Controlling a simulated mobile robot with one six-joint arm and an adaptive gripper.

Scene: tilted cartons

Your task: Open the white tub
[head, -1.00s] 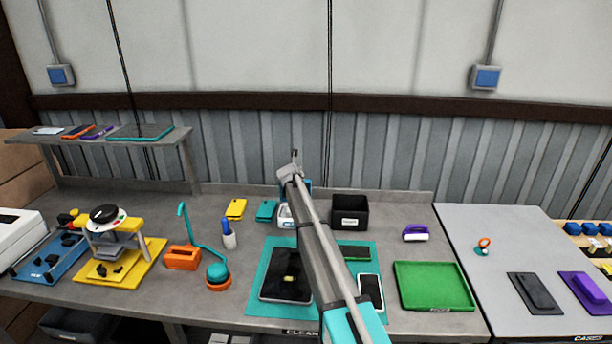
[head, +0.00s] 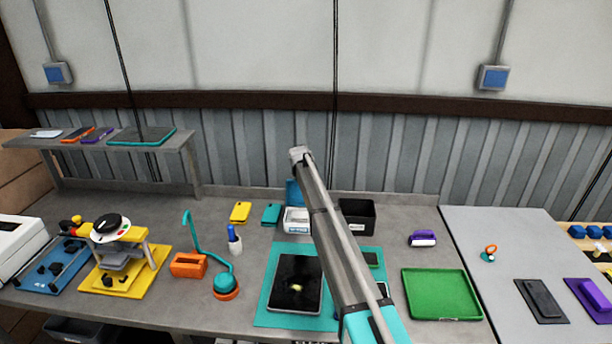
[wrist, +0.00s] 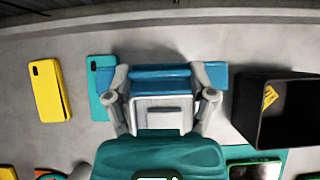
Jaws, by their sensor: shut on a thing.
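The white tub (head: 297,219) stands on the bench behind the teal mat, partly hidden by my arm in the head view. Its blue lid (head: 293,193) stands raised at the tub's back edge. In the wrist view the white tub (wrist: 158,115) is just beyond my gripper's body, and the blue lid (wrist: 160,79) spans between my fingers. My gripper (wrist: 160,76) is shut on the blue lid, one finger at each side of it. The tub's inside is hard to make out.
A black open bin (head: 357,216) stands close to the right of the tub. A teal phone (head: 271,214) and a yellow phone (head: 240,212) lie to its left. The teal mat (head: 266,318) with a dark tablet (head: 295,284) lies in front. The wall is behind.

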